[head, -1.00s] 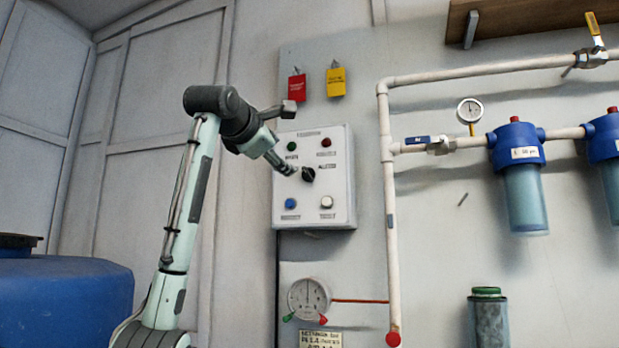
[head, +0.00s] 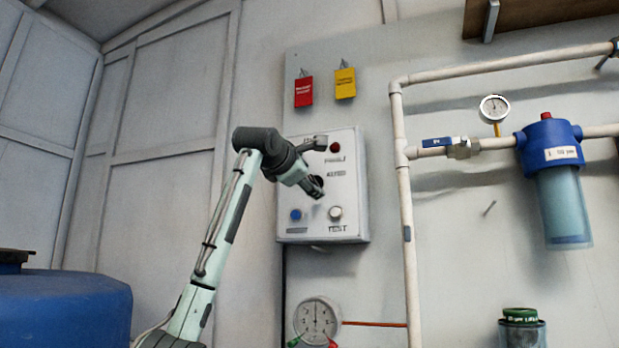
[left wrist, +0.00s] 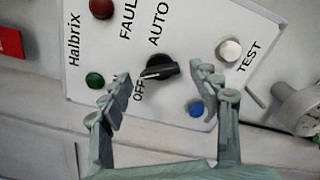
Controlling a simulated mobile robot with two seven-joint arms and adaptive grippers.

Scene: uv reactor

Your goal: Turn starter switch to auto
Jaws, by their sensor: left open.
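The starter switch is a black rotary knob (left wrist: 159,70) on a white control panel (left wrist: 185,22). In the left wrist view its pointer lies between the OFF and AUTO labels, its narrow end toward OFF. My left gripper (left wrist: 162,88) is open, with one finger on each side of the knob's lower area; whether it touches the knob I cannot tell. In the head view my left gripper (head: 316,188) is in front of the panel (head: 352,190) and hides most of the knob. My right gripper is not in view.
Around the knob are a green light (left wrist: 95,80), a red light (left wrist: 101,8), a white button (left wrist: 230,49) and a blue button (left wrist: 196,107). A white pipe (head: 405,200) runs beside the panel, with a gauge (head: 317,318) below. A blue barrel (head: 65,312) stands left.

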